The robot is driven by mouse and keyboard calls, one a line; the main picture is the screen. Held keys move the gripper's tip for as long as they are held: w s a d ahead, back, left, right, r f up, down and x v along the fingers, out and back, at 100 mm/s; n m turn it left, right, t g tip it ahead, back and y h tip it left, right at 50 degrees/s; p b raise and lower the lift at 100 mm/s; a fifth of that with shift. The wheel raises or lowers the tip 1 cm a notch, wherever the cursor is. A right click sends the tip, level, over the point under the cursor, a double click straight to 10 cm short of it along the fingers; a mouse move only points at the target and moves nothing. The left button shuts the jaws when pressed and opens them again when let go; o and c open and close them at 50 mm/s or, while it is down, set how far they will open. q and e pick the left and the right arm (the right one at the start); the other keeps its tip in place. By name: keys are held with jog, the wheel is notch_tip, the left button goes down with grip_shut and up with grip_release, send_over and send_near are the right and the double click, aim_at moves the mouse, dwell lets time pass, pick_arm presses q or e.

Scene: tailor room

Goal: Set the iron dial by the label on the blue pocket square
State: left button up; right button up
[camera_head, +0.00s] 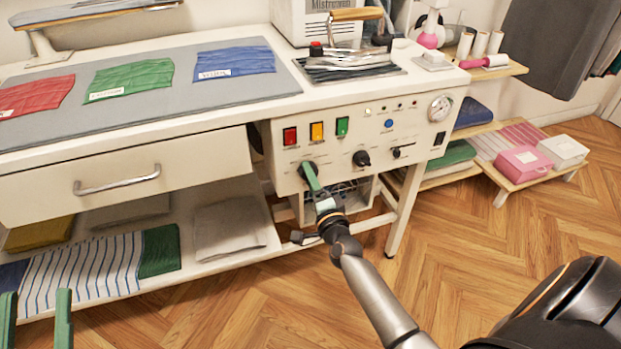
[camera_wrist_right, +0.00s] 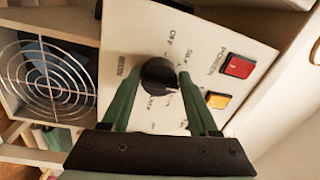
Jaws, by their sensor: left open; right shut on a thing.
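The blue pocket square (camera_head: 234,62) lies flat on the grey ironing surface. Its small white label (camera_head: 213,74) seems to read "WOOL", though the print is tiny. The iron dial (camera_wrist_right: 158,76) is a round black knob on the white control panel. My right gripper (camera_wrist_right: 157,82) has its green fingers closed on either side of this dial. "OFF" and "SILK" show above and right of it; other markings are partly covered or blurred. In the head view, my right gripper (camera_head: 309,172) hides most of the dial. My left gripper (camera_head: 36,312) is open and empty at bottom left.
Red (camera_head: 36,95) and green (camera_head: 130,80) pocket squares lie beside the blue one. A second black knob (camera_head: 361,158), lit buttons and a gauge (camera_head: 440,108) share the panel. An iron (camera_head: 345,58) stands above. A drawer handle (camera_head: 117,180) protrudes left.

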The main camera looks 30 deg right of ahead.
jog(key=shift+d+f, duration=0.1)
jog(key=o, duration=1.1)
jog(key=shift+o, duration=1.1)
pick_arm(q)
notch_tip(320, 180, down, 9)
jog(key=w+n+g+y+p, duration=0.1)
jog(key=w+n+g+y, duration=0.1)
jog(key=n+g+y, duration=0.1)
jog(key=shift+w+a+f+y+p, duration=0.15)
jog(key=shift+w+a+y+p, duration=0.15)
jog(key=shift+w+a+p, duration=0.1)
pick_arm(e)
jog(key=v, duration=1.2)
jog(key=shift+s, duration=0.3)
